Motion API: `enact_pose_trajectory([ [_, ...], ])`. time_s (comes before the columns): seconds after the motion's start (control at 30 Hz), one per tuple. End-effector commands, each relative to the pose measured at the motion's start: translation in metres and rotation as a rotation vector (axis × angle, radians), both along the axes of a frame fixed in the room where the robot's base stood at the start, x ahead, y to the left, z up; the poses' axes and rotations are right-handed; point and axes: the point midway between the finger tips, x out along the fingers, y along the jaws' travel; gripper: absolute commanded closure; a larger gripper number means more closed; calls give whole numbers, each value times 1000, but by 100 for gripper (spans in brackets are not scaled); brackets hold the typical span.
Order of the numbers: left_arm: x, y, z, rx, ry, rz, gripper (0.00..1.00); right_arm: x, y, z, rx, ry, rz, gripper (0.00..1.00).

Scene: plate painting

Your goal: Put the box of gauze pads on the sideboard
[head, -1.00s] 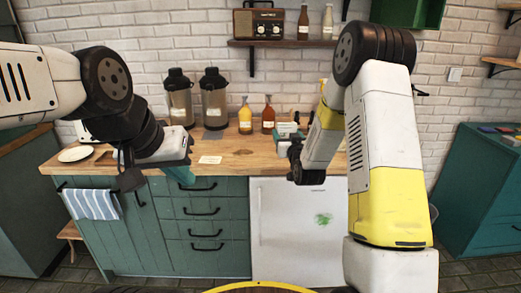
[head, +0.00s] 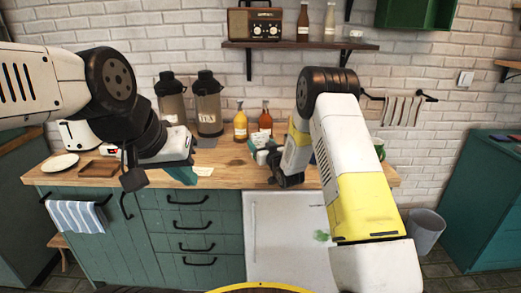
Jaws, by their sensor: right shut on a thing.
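My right gripper (head: 273,160) is over the back of the wooden counter top, left of its own forearm. It is shut on a small white and teal thing (head: 262,156), which looks like the box of gauze pads; the gripper and arm partly hide it, and its label is too small to read. My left gripper (head: 183,172) is above the middle-left of the counter, angled down, with a teal part at its tip; its jaw opening does not show clearly. A teal cabinet (head: 485,200) that may be the sideboard stands at the far right, with small flat items on top.
The wooden counter (head: 228,178) holds two dark flasks (head: 208,105), a yellow bottle (head: 240,122), an orange bottle (head: 265,118), a white plate (head: 60,162) and a brown tray (head: 98,169). A wall shelf (head: 300,44) hangs above. A bin (head: 426,230) stands on the floor before the cabinet.

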Motion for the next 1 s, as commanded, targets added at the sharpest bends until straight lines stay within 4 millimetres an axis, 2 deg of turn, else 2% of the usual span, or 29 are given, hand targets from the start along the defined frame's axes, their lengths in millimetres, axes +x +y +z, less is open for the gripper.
enact_pose_trajectory([
  [0.1,0,0,0,0,0,0,100,0,0,-20,-2,4,0,74],
  [0.2,0,0,0,0,0,0,100,0,0,-30,-2,1,0,74],
  [0.57,0,0,0,0,0,0,100,0,0,-33,0,1,-1,74],
  [0.6,0,0,0,0,0,0,100,0,0,-32,-1,0,-1,28],
  [1.0,0,0,0,0,0,0,100,-2,-1,-29,0,1,-1,26],
])
